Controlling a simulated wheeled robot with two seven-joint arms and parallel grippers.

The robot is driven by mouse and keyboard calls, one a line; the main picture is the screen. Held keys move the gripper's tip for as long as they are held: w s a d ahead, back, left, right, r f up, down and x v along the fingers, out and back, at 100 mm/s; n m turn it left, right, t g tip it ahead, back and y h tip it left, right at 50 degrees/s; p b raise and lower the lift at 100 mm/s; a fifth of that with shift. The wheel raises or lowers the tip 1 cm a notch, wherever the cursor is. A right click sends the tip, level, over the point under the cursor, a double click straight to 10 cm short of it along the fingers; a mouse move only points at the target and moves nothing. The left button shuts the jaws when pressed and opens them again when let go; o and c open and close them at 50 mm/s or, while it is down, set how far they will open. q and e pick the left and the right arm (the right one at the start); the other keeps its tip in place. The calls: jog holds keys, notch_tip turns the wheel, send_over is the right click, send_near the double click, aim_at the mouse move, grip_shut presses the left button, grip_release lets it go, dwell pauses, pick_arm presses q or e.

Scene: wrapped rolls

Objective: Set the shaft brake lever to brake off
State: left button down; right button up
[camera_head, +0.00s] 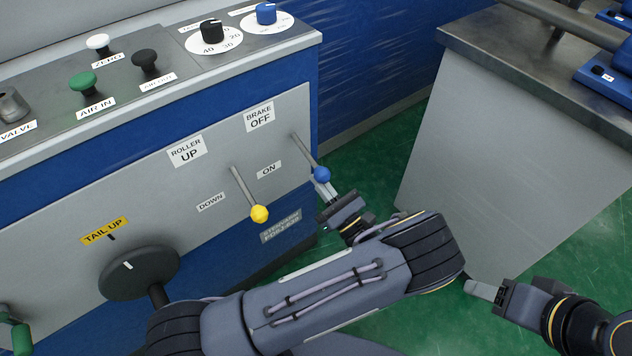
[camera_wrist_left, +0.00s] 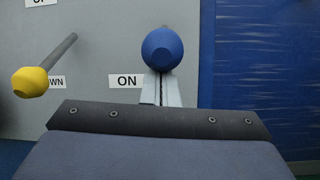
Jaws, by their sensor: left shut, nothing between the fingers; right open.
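The shaft brake lever has a blue ball knob (camera_head: 322,174) on a thin metal rod, on the right of the grey front panel. Its rod slants down and to the right, with the BRAKE OFF label (camera_head: 260,117) above and the ON label (camera_head: 269,169) beside it. My left gripper (camera_head: 327,188) is shut and empty, with its fingertips just below the blue knob. In the left wrist view the knob (camera_wrist_left: 163,50) stands directly beyond the fingertips; I cannot tell whether they touch. My right gripper (camera_head: 472,287) is open and empty at lower right, away from the panel.
A yellow-knobbed roller lever (camera_head: 259,214) hangs to the left of the blue one. A black tail-up knob (camera_head: 138,272) is further left. Buttons and dials, such as the black dial (camera_head: 211,31), sit on top. A grey cabinet (camera_head: 510,130) stands right, across a green floor gap.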

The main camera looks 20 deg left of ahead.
aim_at(322, 174)
pick_arm(q)
jog(key=r+h+p, duration=0.1)
jog(key=r+p, duration=0.1)
jog(key=d+r+g+p, duration=0.1)
jog(key=r+p, duration=0.1)
jog(key=p, duration=0.1)
jog(key=s+r+h+p, duration=0.1)
jog(key=r+p, duration=0.1)
jog(key=r, duration=0.1)
jog(key=shift+s+d+g+h+p, duration=0.1)
jog(key=shift+d+g+h+p, duration=0.2)
jog(key=shift+g+p, duration=0.1)
jog(key=r+g+h+p, duration=0.1)
jog(key=r+p, duration=0.1)
jog(key=p, duration=0.1)
jog(key=r+g+h+p, duration=0.1)
jog(key=p, duration=0.2)
jog(key=r+g+h+p, duration=0.1)
jog(key=r+h+p, duration=0.1)
jog(key=shift+w+a+r+p, duration=0.2)
jog(key=shift+a+r+p, duration=0.1)
jog(key=shift+p, duration=0.1)
jog(key=shift+w+a+r+g+h+p, duration=0.2)
jog(key=shift+r+g+h+p, duration=0.15)
jog(key=shift+h+p, duration=0.3)
jog(key=shift+m, duration=0.3)
jog(key=shift+w+r, duration=0.1)
jog(key=shift+r, duration=0.05)
